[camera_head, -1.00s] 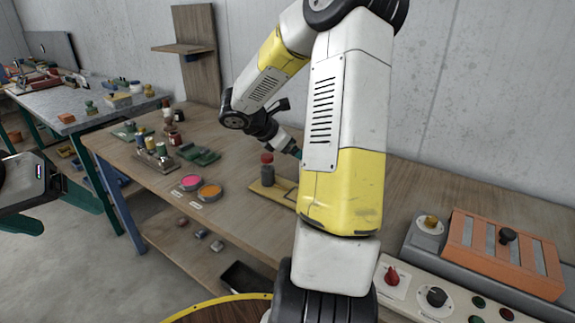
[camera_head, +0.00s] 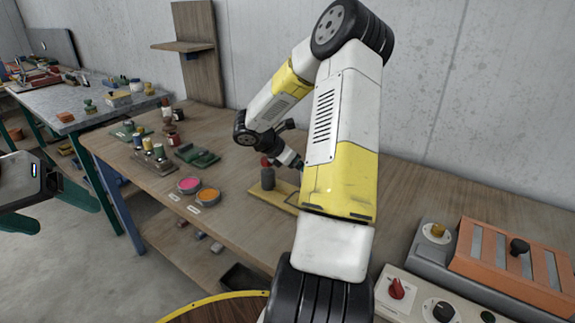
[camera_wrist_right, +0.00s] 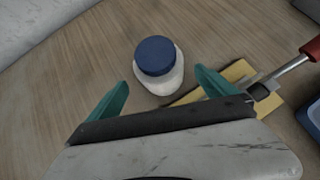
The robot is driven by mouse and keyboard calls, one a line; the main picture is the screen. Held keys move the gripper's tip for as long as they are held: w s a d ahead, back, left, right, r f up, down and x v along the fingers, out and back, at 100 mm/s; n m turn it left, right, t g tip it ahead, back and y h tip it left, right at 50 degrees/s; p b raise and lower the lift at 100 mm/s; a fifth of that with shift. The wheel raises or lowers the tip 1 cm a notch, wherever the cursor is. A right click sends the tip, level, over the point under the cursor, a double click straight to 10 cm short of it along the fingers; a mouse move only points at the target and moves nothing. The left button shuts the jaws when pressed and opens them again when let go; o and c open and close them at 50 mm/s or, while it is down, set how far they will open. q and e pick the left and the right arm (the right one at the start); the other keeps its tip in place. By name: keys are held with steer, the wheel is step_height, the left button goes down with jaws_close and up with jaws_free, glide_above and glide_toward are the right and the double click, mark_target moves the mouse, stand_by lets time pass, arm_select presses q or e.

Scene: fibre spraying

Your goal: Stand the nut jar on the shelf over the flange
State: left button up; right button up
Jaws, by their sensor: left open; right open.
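A white jar with a blue lid (camera_wrist_right: 158,70), likely the nut jar, stands upright on the wooden bench in the right wrist view. My right gripper (camera_wrist_right: 161,80) is open, with its teal fingertips to either side of the jar's near side and nothing gripped. In the head view my right forearm hides the jar and most of that gripper. A small wooden shelf (camera_head: 184,46) juts from an upright board at the back left; its top looks empty. I cannot pick out the flange. My left gripper (camera_head: 68,212) is open and empty at the left edge, off the bench.
A red-handled tool (camera_wrist_right: 290,66) lies beside the jar. Pink (camera_head: 190,185) and orange (camera_head: 208,196) tins stand near the front edge. A control box (camera_head: 415,298) is at right.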

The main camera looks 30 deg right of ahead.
steer(key=x, duration=0.6)
steer(key=shift+d+f, duration=0.15)
steer(key=shift+d, duration=0.2)
steer(key=c, duration=1.8)
